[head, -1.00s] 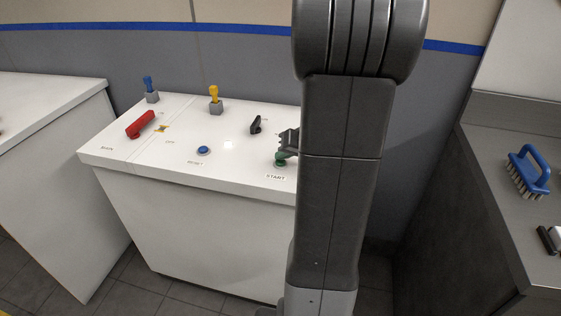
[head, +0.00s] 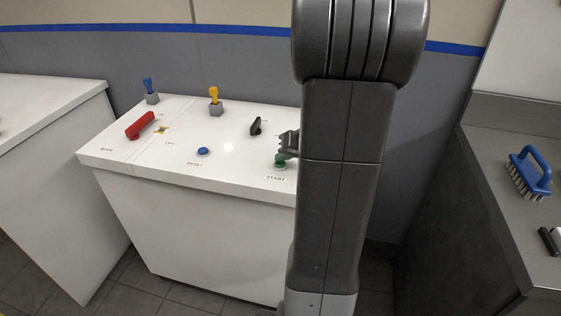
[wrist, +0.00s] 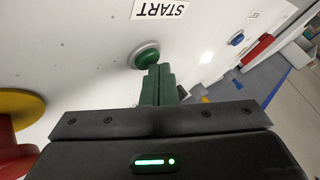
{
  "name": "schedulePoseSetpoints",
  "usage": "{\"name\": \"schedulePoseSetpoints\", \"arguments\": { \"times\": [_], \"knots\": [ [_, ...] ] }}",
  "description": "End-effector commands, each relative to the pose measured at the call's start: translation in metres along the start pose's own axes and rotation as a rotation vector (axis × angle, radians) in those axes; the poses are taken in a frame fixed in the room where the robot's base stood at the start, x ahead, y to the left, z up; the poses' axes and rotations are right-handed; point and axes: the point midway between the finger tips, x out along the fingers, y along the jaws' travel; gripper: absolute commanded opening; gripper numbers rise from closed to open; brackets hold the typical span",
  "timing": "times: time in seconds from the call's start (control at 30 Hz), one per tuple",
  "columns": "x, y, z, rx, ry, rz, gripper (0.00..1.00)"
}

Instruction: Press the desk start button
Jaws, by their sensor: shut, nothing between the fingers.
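The green start button (head: 280,162) stands on the white desk top, just behind its START label (head: 276,178). In the wrist view the button (wrist: 146,57) sits in a pale ring beside the upside-down START label (wrist: 160,9). My gripper (head: 289,150) is at the button, partly hidden behind my arm. In the wrist view its closed fingers (wrist: 158,72) reach the button's edge and seem to touch it. Nothing is between them. I cannot tell how far the button is pressed in.
The desk (head: 200,175) also bears a blue reset button (head: 203,151), a red handle (head: 140,125), a black switch (head: 255,126) and a bright spot (head: 228,146). A red knob on a yellow disc (wrist: 18,103) is near the gripper. A blue brush (head: 530,172) lies right.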

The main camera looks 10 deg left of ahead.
Motion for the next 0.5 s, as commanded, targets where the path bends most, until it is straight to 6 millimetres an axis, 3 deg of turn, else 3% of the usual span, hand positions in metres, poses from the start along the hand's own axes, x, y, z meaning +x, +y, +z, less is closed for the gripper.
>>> {"name": "schedulePoseSetpoints", "arguments": {
  "times": [0.5],
  "knots": [
    [-0.0103,-0.0074,-0.0076,-0.001,0.000,0.000,0.00]
  ]
}}
